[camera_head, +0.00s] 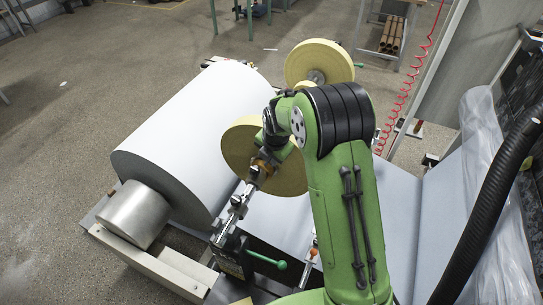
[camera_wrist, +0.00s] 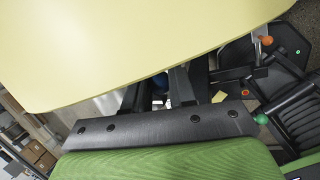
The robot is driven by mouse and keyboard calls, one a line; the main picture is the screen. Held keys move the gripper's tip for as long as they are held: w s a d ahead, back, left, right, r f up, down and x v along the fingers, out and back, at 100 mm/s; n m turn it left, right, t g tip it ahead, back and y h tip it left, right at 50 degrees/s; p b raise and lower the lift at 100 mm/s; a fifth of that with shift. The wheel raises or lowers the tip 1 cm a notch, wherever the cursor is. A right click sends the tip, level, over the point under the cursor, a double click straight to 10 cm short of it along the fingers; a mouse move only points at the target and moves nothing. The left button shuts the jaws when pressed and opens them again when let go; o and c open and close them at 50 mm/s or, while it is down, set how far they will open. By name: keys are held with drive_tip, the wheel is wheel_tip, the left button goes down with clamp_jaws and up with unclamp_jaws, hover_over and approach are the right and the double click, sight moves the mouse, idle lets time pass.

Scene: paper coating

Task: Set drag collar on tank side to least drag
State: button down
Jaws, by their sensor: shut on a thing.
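Two pale yellow discs show in the head view, a near one (camera_head: 289,180) and a far one (camera_head: 322,58). A metal shaft (camera_head: 236,205) with a brownish collar-like part (camera_head: 262,166) runs in front of the near disc. My gripper, seen in the wrist view (camera_wrist: 157,88), has its two dark fingers a little apart under the edge of a yellow disc (camera_wrist: 120,45). They are shut on a part at the shaft, apparently the drag collar, which is mostly hidden. In the head view my wrist covers the fingertips. The collar's setting cannot be read.
A large white paper roll (camera_head: 200,125) with a metal core end (camera_head: 136,214) lies to the left. A green-knobbed lever (camera_head: 266,260) sticks out below the shaft; its knob also shows in the wrist view (camera_wrist: 262,118). Plastic sheeting (camera_head: 488,170) stands at the right.

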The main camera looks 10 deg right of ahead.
drive_tip(key=c, duration=1)
unclamp_jaws()
drive_tip(key=v, duration=1.5)
drive_tip(key=shift+s+r, duration=0.2)
drive_tip(key=shift+r, duration=0.15)
